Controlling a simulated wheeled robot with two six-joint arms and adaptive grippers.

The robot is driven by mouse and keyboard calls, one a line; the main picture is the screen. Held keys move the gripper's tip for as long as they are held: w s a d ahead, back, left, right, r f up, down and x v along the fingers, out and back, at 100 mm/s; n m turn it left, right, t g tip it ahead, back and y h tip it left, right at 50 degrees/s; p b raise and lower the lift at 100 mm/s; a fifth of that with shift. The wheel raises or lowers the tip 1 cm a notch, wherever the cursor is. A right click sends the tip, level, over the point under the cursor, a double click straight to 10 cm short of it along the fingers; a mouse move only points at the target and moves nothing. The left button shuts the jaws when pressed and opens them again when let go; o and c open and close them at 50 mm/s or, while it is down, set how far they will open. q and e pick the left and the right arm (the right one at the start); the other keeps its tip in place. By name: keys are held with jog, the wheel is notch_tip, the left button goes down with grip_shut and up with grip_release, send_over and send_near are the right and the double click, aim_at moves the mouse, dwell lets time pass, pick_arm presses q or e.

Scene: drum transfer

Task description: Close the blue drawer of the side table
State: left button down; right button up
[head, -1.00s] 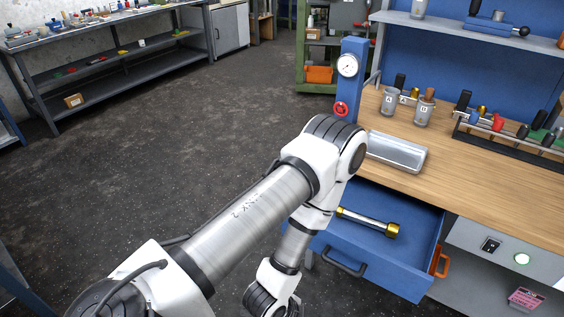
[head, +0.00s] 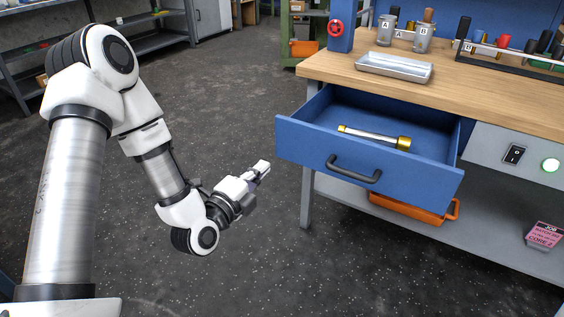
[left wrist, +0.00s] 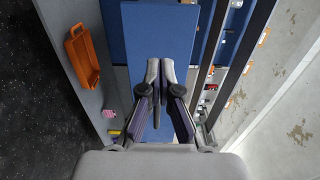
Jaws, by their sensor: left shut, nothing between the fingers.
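The blue drawer (head: 420,184) of the side table (head: 470,92) stands pulled open in the head view. Its dark bar handle (head: 353,169) is on the front panel. A silver rod with gold ends (head: 375,138) lies inside the drawer. My left gripper (head: 262,169) is left of the drawer front, apart from it and from the handle in the head view. Its fingers are shut and empty. In the left wrist view the closed fingertips (left wrist: 160,68) show against the blue drawer front (left wrist: 158,30). My right gripper is in neither view.
An orange bin (head: 405,209) sits on the lower shelf under the drawer. A metal tray (head: 394,68) and cups (head: 422,38) stand on the wooden top. A switch panel (head: 515,155) is right of the drawer. The floor (head: 250,265) left of the table is clear.

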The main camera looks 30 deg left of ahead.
aim_at(289, 142)
pick_arm(q)
jog(key=w+b, duration=0.3)
jog(key=w, duration=0.2)
jog(key=w+b, duration=0.3)
jog(key=w, duration=0.2)
jog(key=shift+w+d+b, duration=0.2)
jog(key=shift+w+b, duration=0.05)
jog(key=shift+b, duration=0.05)
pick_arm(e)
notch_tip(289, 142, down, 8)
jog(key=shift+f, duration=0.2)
